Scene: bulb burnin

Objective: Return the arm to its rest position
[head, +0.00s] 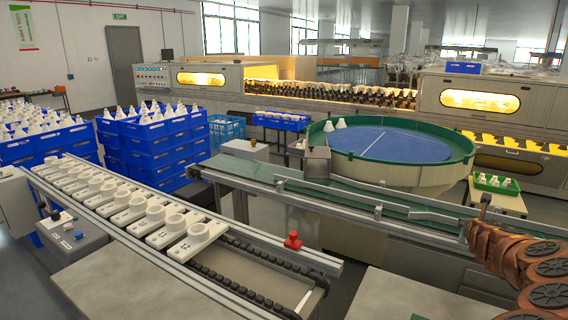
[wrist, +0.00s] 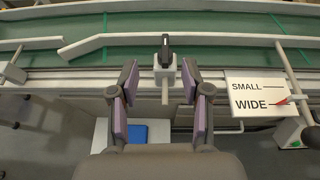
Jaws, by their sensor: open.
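My gripper (wrist: 160,88) is in the wrist view, with its two purple-padded fingers apart and nothing between them. It hangs over the near edge of the green conveyor (wrist: 220,22). A small block with a dark knob (wrist: 165,52) on the conveyor's near rail lies just beyond the fingertips; I cannot tell whether they touch. A white plate (wrist: 258,95) reading SMALL and WIDE sits right of the gripper, with a red pointer by WIDE. In the head view my copper-coloured arm is folded at the lower right; the fingers cannot be made out there.
In the head view a track of white sockets (head: 150,213) runs along the left front, with a red knob (head: 292,241) at its end. A round green-rimmed table (head: 395,147) stands behind the conveyor. Blue crates (head: 150,133) of bulbs are stacked at left. A green tray (head: 497,184) sits at right.

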